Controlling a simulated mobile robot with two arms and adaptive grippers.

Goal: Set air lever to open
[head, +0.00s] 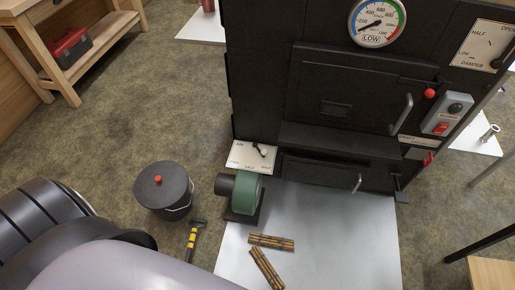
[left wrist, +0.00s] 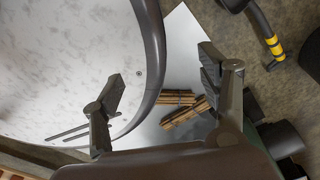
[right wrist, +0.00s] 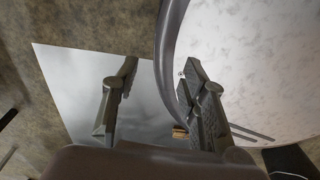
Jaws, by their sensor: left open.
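The air lever (head: 260,151) is a small dark lever on a white plate (head: 240,159) with printed lettering, at the lower left front of the black evaporator. The plate's lettering is too small to read surely. Just below it is a green blower (head: 245,195) with a black intake, which partly shows at the lower right of the left wrist view. My left gripper (left wrist: 160,82) is open and empty, away from the lever. My right gripper (right wrist: 160,78) is open and empty. Neither gripper shows in the head view.
A black lidded bucket (head: 163,190) and a yellow-banded tool (head: 194,238) are on the floor left of the blower. Bundles of sticks (head: 270,242) lie on the grey floor sheet (head: 340,235). A damper plate (head: 485,45) is at the upper right.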

